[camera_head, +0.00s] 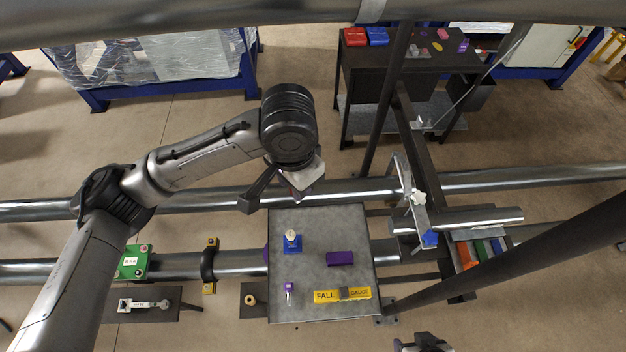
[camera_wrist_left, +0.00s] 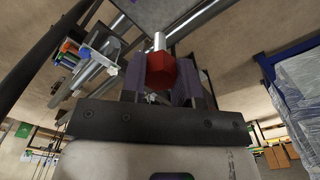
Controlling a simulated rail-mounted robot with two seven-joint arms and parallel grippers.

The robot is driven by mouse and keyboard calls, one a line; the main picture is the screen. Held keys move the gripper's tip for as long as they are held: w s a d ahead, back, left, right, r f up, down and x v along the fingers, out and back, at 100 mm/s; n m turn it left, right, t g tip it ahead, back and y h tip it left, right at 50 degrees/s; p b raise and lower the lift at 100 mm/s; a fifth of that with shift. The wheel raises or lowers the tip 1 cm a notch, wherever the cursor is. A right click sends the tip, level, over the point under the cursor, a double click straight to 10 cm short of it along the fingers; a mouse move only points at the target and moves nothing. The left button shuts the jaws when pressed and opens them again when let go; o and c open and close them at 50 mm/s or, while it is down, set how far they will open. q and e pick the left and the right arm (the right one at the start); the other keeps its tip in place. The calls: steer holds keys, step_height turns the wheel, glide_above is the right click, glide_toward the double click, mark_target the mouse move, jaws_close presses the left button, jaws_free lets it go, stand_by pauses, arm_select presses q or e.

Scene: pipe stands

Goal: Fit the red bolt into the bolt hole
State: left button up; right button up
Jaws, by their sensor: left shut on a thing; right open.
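My left gripper (camera_head: 299,190) hangs above the back edge of the grey tabletop in the head view. In the left wrist view it is shut on the red bolt (camera_wrist_left: 165,75). The hexagonal head sits between the two dark finger pads, and the pale metal shank (camera_wrist_left: 159,42) points away from the gripper. In the head view the bolt is hardly discernible under the wrist. My right gripper (camera_head: 424,343) is open at the bottom edge, mostly cut off. I cannot make out the bolt hole for certain in either view.
A green plate (camera_head: 133,263) and a yellow clamp (camera_head: 210,266) sit along the pipe at left. Dark posts and pipes stand at right.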

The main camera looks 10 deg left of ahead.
arm_select(q)
steer(key=s+a+r+n, duration=0.3)
steer(key=r, duration=0.1)
steer(key=w+d+n, duration=0.5)
steer(key=w+d, duration=0.4)
steer(key=d, duration=0.1)
steer(key=s+a+f+m, duration=0.25)
steer(key=f+m, duration=0.25)
steer(key=m, duration=0.4)
steer(key=s+a+f+m, duration=0.1)
steer(key=a+f+m, duration=0.2)
steer(key=f+m, duration=0.35)
steer(key=s+a+r+n, duration=0.2)
steer(key=s+r+n, duration=0.35)
steer(key=n, duration=0.85)
steer(key=s+a+f+n, duration=0.1)
steer(key=s+a, duration=0.2)
steer(key=a, duration=0.9)
steer(key=shift+s+a, duration=0.15)
steer(key=shift+a, duration=0.2)
